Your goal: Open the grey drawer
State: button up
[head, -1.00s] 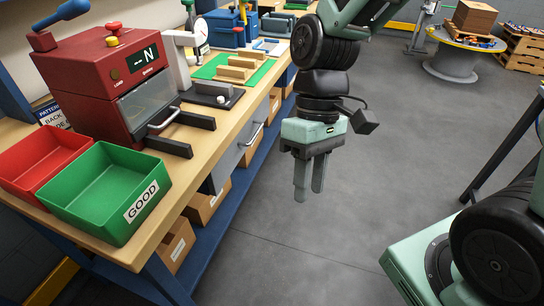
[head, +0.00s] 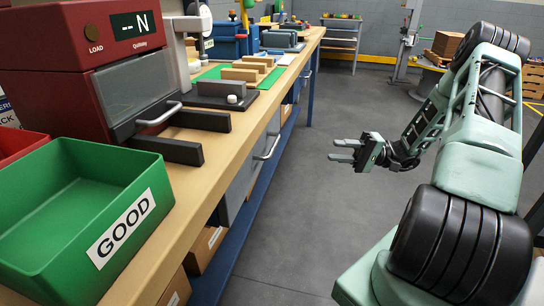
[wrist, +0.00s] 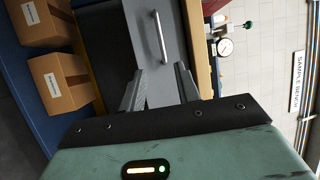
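The grey drawer (head: 240,187) sits under the wooden bench top and looks shut. Its metal bar handle (head: 267,147) is on its front, facing the aisle. In the wrist view the drawer front (wrist: 172,28) and its handle (wrist: 161,36) lie ahead of the fingers, with the handle upright in that picture. My gripper (head: 343,150) is in the aisle to the right of the drawer, fingers pointing left toward the bench. The fingers are apart with nothing between them; they also show in the wrist view (wrist: 160,88). They do not touch the handle.
Cardboard boxes (head: 205,245) lie on the blue lower shelf. The grey floor (head: 300,225) between gripper and bench is clear.

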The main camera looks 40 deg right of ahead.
jog(key=b+x, duration=0.1)
jog(key=x, duration=1.6)
grip_shut()
